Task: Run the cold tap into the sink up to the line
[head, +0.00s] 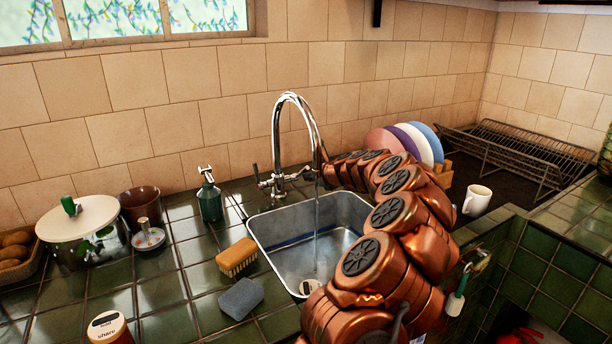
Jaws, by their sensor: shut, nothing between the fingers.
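The chrome tap (279,140) stands behind the steel sink (352,212), its tall spout curving over the basin. A thin stream of water (316,225) falls from the spout into the sink. A dark blue line (290,242) runs along the inside of the basin wall. The water's level against it is hard to tell. A lever (257,172) shows on the tap's left; its right side is partly hidden by my arm. My copper arm crosses the sink's right side, and my gripper (325,167) is shut and empty close beside the tap's right side. Contact cannot be told.
A yellow-brown brush (237,257) and grey sponge (241,298) lie left of the sink. A green bottle (209,200) stands behind them. Plates (427,143) in a rack, a white mug (477,200) and a wire rack (520,150) are at right. A lidded pot (78,218) is at left.

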